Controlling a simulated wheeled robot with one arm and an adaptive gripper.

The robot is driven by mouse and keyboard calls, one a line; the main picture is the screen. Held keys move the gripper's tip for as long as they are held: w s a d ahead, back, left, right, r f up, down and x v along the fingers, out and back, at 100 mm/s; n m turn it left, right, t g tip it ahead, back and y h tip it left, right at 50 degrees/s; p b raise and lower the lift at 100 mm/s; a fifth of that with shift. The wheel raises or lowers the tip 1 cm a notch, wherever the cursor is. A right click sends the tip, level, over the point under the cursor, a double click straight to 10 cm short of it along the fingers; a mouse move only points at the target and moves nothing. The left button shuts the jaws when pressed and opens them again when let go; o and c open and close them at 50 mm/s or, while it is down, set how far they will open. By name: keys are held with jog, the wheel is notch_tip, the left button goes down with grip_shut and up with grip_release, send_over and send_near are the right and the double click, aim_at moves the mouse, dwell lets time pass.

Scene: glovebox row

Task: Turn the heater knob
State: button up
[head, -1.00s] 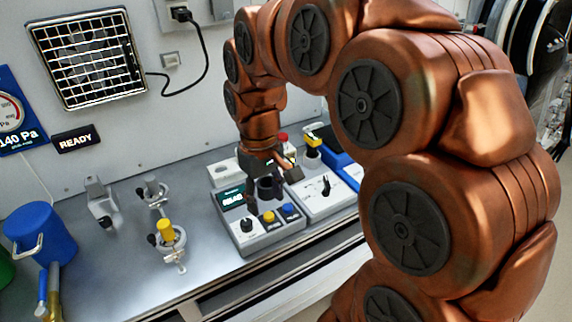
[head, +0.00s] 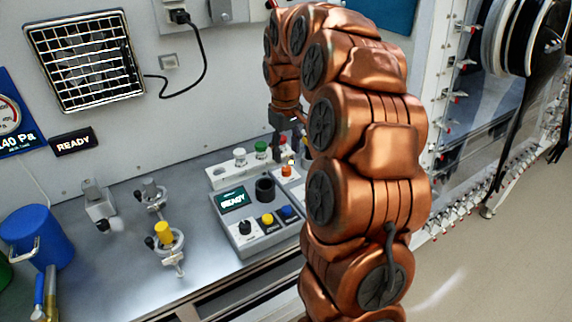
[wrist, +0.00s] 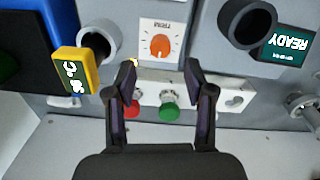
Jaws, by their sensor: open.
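My gripper (head: 289,122) is raised above the back of the instrument row; it also shows in the wrist view (wrist: 160,78), its two dark fingers apart with nothing between them. Just beyond the fingertips in the wrist view is an orange knob (wrist: 160,46) on a white plate that seems to read TRIM; part of it shows in the head view (head: 287,169). A black knob (head: 245,228) sits on the front of the grey box (head: 250,247). No label reading heater is legible, so I cannot tell which knob is the heater knob.
The grey box carries a READY display (head: 233,199), a black round socket (head: 265,185), a yellow button (head: 267,220) and a blue button (head: 288,212). A green button (head: 261,147) stands behind. Clamps and a blue bucket (head: 40,238) stand at left. My arm hides the right side.

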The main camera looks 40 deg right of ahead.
aim_at(286, 168)
jog(key=shift+f+p, duration=0.55)
jog(key=shift+f, duration=2.25)
jog(key=shift+c, duration=0.2)
grip_shut()
